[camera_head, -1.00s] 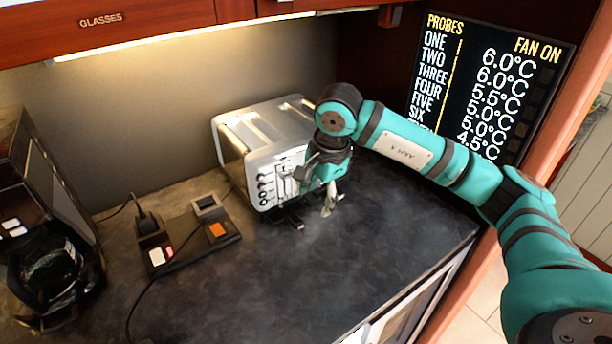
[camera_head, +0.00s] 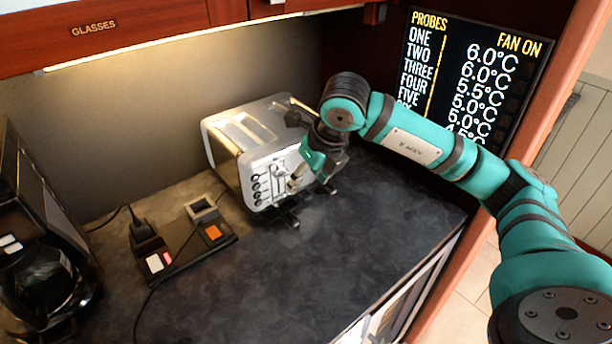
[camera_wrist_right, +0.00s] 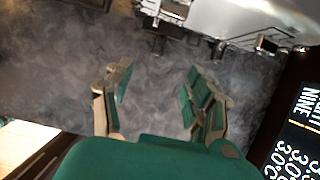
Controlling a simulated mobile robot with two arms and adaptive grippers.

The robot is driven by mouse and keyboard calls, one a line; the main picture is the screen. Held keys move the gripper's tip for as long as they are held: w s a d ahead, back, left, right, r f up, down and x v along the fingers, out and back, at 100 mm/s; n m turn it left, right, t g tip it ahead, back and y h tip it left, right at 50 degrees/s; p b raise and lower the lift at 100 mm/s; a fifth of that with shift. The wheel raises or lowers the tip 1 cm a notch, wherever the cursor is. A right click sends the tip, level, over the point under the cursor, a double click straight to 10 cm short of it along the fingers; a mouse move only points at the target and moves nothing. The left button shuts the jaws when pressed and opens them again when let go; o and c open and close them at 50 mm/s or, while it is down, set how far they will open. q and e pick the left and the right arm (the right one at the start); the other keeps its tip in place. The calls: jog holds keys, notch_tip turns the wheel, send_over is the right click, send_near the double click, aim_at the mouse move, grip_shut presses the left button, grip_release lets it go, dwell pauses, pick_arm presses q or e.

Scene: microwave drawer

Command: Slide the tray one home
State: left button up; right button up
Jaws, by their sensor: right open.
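The silver toaster (camera_head: 232,148) stands on the dark counter, with knobs and levers on its front. Two dark tabs stick out low at its front: a left tab (camera_head: 289,219) and a right tab (camera_head: 330,188), probably crumb-tray ends. I cannot read which is tray one. In the wrist view a dark tab (camera_wrist_right: 158,44) and another tab (camera_wrist_right: 219,52) show under the toaster's edge. My right gripper (camera_head: 311,182) is at the toaster's front and hides part of it. In the wrist view the right gripper (camera_wrist_right: 158,76) is open and empty over the counter, short of the tabs. My left gripper is out of view.
A black coffee maker (camera_head: 40,250) stands at the left. A dark switch block (camera_head: 182,241) with a cord lies left of the toaster. A probe display (camera_head: 470,75) is at the back right. The counter (camera_head: 300,275) in front is clear.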

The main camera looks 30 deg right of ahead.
aim_at(290, 213)
jog(key=shift+f, duration=0.15)
jog(key=p+x, duration=0.4)
jog(key=x, duration=1.1)
jog(key=shift+f, duration=0.3)
jog(key=shift+x, duration=0.85)
jog(key=shift+d, duration=0.1)
grip_shut()
jog(key=shift+w, duration=0.1)
